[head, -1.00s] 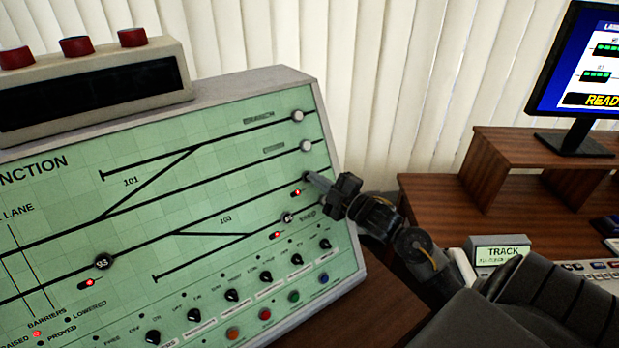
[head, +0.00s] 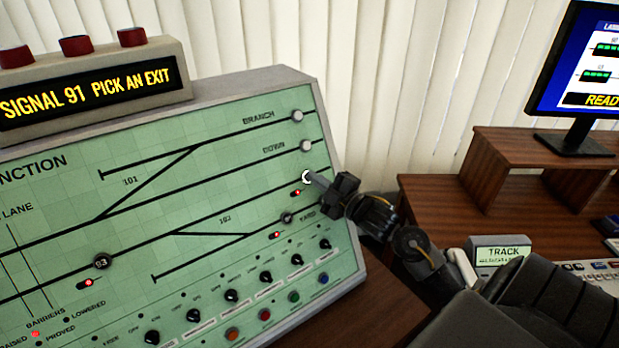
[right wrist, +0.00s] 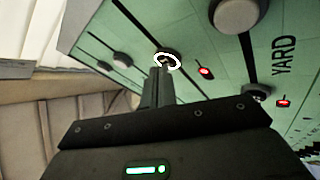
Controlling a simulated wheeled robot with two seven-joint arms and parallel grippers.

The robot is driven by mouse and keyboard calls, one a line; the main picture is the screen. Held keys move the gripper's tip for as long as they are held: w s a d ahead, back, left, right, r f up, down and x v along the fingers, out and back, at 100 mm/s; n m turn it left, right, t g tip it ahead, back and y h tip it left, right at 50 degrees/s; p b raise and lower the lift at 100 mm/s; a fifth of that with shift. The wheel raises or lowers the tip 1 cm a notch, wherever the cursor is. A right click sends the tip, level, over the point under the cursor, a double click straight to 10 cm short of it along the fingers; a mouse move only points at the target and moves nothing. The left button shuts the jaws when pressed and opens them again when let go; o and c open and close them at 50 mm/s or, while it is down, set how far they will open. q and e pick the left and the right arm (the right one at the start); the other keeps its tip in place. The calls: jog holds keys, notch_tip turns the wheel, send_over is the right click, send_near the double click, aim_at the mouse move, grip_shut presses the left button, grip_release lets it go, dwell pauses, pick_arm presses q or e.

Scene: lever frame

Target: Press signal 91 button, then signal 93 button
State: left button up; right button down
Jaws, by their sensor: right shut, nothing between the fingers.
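The green signal panel (head: 130,215) fills the left and middle of the head view. My right gripper (head: 312,180) is shut, its fingertips at a button with a lit white ring (head: 306,176) on the panel's right side; whether they touch it I cannot tell. The lit ring (right wrist: 167,61) also shows right at the fingertips (right wrist: 160,70) in the right wrist view. The signal 93 button (head: 102,261), a dark round knob, sits at the panel's left with a red light below it. The display (head: 90,92) above reads "SIGNAL 91 PICK AN EXIT". My left gripper is not in view.
White buttons (head: 297,116) mark the branch and down lines. Several black knobs (head: 231,295) and coloured buttons line the panel's lower edge. Red buttons (head: 75,46) top the display box. A wooden desk (head: 440,200) with a monitor (head: 580,70) stands at right.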

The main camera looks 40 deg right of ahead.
pick_arm(q)
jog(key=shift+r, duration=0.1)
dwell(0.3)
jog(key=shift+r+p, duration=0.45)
jog(key=shift+p, duration=0.1)
pick_arm(e)
jog(key=shift+s+r, duration=0.4)
jog(key=shift+s, duration=0.35)
